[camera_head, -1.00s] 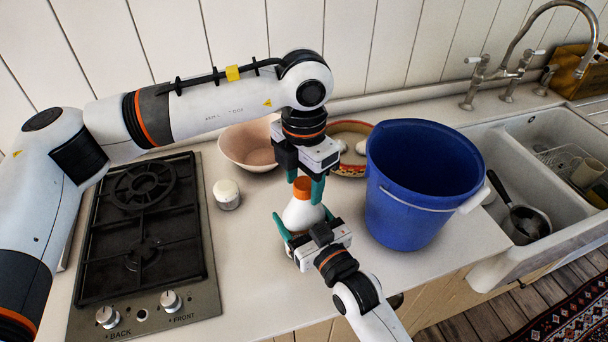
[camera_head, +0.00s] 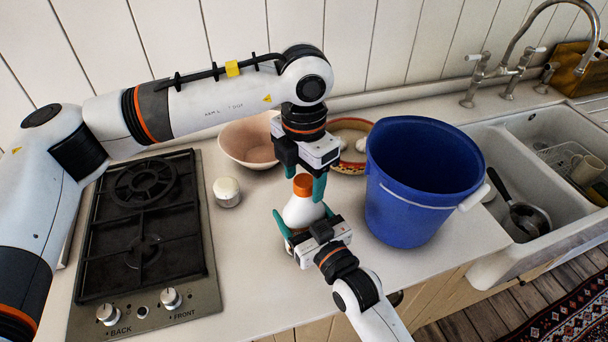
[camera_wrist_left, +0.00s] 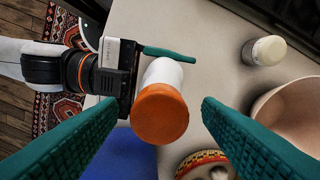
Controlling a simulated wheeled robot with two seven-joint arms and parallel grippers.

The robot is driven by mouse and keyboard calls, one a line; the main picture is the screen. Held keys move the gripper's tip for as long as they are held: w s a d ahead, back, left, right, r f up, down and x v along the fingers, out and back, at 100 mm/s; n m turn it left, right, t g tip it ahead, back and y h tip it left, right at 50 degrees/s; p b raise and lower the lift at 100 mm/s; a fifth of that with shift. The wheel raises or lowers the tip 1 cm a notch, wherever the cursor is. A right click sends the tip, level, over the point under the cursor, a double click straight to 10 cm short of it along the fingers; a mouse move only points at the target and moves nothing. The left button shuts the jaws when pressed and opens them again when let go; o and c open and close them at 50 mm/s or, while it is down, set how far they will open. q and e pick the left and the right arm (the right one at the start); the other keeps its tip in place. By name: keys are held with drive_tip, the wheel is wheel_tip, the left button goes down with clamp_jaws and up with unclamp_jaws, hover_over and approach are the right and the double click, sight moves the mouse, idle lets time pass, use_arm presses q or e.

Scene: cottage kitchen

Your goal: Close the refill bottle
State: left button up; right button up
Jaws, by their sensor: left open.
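The refill bottle (camera_head: 302,213) is white with an orange cap (camera_head: 303,185) on its neck, upright at the counter's front. How tight the cap sits cannot be seen.
A blue bucket (camera_head: 415,190) stands close on the right. A pink bowl (camera_head: 248,143) and a patterned dish (camera_head: 349,128) are behind. A white jar (camera_head: 227,192) and the gas hob (camera_head: 144,240) are left. The sink (camera_head: 519,170) is far right.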

use_arm(q)
wheel_tip(320, 180, up, 12)
idle(0.4)
drive_tip(key=shift+f, duration=0.1)
use_arm(e)
drive_tip(key=o, duration=2)
drive_tip(key=shift+c, duration=0.2)
drive_tip(key=shift+s, duration=0.1)
drive_tip(key=shift+s+d, duration=0.15)
drive_tip(key=shift+s, duration=0.05)
use_arm(q)
wheel_tip(320, 180, down, 2)
drive_tip(key=shift+f+b, duration=0.2)
drive_tip(key=shift+b, duration=1)
use_arm(e)
drive_tip(key=v, duration=1.1)
drive_tip(key=shift+s, duration=0.2)
use_arm(q)
drive_tip(key=shift+r, duration=0.15)
use_arm(e)
drive_tip(key=shift+d+r, duration=0.1)
